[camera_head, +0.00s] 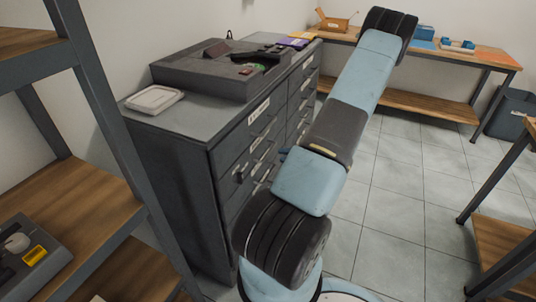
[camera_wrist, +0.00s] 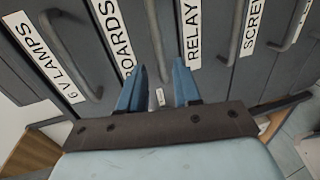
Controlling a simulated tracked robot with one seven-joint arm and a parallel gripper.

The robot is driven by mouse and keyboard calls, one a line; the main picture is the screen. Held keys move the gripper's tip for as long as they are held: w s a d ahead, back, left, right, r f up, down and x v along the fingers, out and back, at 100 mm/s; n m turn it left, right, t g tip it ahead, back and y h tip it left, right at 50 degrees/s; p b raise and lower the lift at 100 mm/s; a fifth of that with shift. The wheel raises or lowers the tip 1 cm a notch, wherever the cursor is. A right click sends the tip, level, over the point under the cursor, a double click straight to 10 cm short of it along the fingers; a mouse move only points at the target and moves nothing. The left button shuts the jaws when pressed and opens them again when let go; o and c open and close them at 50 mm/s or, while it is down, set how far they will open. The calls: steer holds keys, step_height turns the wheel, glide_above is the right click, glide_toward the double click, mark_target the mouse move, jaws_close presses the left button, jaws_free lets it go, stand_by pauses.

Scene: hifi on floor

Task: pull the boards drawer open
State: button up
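The grey drawer cabinet (camera_head: 170,165) stands left of my arm in the head view. In the wrist view its drawer fronts appear turned sideways. The boards drawer's white label (camera_wrist: 111,32) is left of my fingers, and its dark bar handle (camera_wrist: 156,40) runs down toward the gap between them. My gripper (camera_wrist: 160,66) has two blue fingers, apart, with one tip on either side of the handle's line. Whether the handle is fully between the fingers in depth is unclear. The drawer looks shut. In the head view my gripper is mostly hidden behind my arm.
Neighbouring drawers are labelled 6V lamps (camera_wrist: 44,55) and relay (camera_wrist: 191,32), each with a similar handle close by. A shelf rack (camera_head: 85,215) stands at the near left. A workbench (camera_head: 450,50) is at the back. Tiled floor (camera_head: 395,185) right of my arm is clear.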

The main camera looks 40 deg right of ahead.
mark_target(268, 153)
steer(key=x, duration=0.8)
steer(key=shift+a, duration=0.1)
jaws_close()
stand_by(0.4)
